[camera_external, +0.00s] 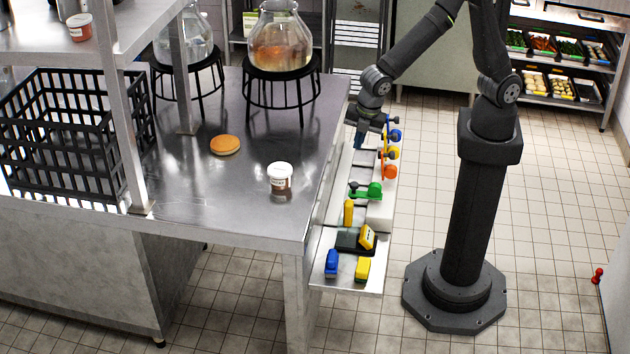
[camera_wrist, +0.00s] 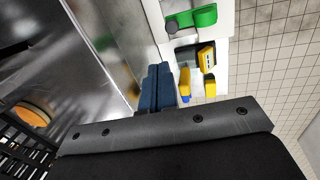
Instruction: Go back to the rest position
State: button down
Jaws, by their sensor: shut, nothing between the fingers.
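My gripper (camera_external: 360,138) hangs beside the right edge of the steel table (camera_external: 240,190), over the far part of a narrow side shelf (camera_external: 376,278). In the wrist view its blue fingers (camera_wrist: 157,88) are together with nothing between them. My arm reaches left and down to it from the dark column. Beside and below the gripper on the shelf are several coloured items, among them an orange one (camera_external: 389,172) and a green one (camera_external: 374,189). The green one also shows in the wrist view (camera_wrist: 204,16).
A brown round disc (camera_external: 225,145) and a white-lidded jar (camera_external: 281,177) stand on the table. Glass vessels (camera_external: 279,42) on black stands are at the back, a black crate (camera_external: 75,130) at left. Yellow and blue items (camera_external: 332,263) lie on the near shelf.

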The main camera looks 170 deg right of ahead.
jog(key=shift+h, duration=0.8)
jog(key=shift+a+f+x, duration=0.15)
jog(key=shift+a+x, duration=0.25)
jog(key=shift+x, duration=1.5)
jog(key=shift+a+f+x, duration=0.15)
jog(key=shift+a+x, duration=0.25)
jog(key=shift+x, duration=1.55)
jog(key=shift+a+f+x, duration=0.1)
jog(key=shift+a+x, duration=0.3)
jog(key=shift+x, duration=1.5)
jog(key=a+r, duration=0.3)
jog(key=a, duration=0.3)
jog(key=shift+a+r, duration=0.25)
jog(key=shift+a, duration=0.1)
jog(key=c, duration=2.2)
grip_release()
